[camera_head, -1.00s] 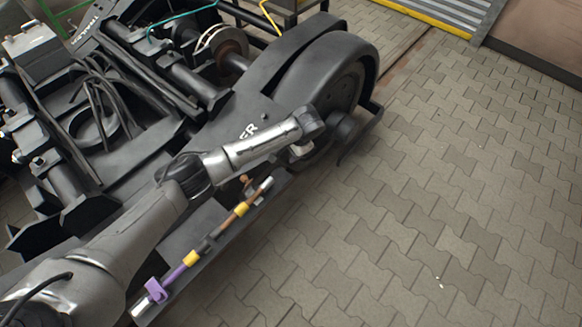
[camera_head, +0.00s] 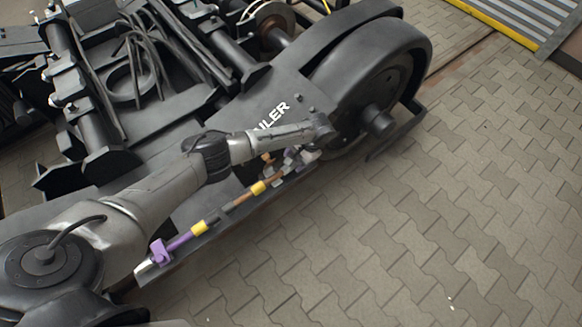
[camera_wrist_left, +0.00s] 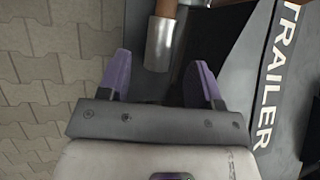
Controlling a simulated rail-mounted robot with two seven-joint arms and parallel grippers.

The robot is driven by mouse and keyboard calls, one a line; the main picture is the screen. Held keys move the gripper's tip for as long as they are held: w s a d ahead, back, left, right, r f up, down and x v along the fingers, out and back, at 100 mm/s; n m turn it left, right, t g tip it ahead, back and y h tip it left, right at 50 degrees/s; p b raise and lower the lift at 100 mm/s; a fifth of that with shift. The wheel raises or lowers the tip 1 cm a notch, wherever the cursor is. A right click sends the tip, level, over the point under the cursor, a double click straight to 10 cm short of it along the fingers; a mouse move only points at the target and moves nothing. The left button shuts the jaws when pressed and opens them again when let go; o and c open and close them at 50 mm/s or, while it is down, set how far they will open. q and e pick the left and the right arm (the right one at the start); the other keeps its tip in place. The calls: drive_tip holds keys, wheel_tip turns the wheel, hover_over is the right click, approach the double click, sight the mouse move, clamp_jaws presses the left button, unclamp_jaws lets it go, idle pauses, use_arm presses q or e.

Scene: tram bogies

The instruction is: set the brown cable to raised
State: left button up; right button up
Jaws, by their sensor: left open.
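The brown cable (camera_head: 272,178) lies along the side ledge of the bogie in the head view, with a yellow band (camera_head: 258,187) at its lower left. In the left wrist view its brown part (camera_wrist_left: 166,8) ends in a silver tip (camera_wrist_left: 160,45), which lies between the lines of my fingers. My left gripper (camera_head: 304,157) is over the upper right end of the cable, and the arm partly hides that end. In the wrist view the gripper (camera_wrist_left: 160,75) is open with two purple fingertips and nothing clamped. My right gripper is out of view.
A purple cable (camera_head: 180,242) with a purple clip (camera_head: 160,252) continues along the same ledge at the lower left. The dark bogie frame and a wheel (camera_head: 378,85) stand behind and beside the gripper. Paved floor (camera_head: 430,220) at the right is clear.

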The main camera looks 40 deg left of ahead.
use_arm(q)
drive_tip(key=shift+b+x, duration=0.6)
drive_tip(key=shift+x, duration=1.25)
clamp_jaws()
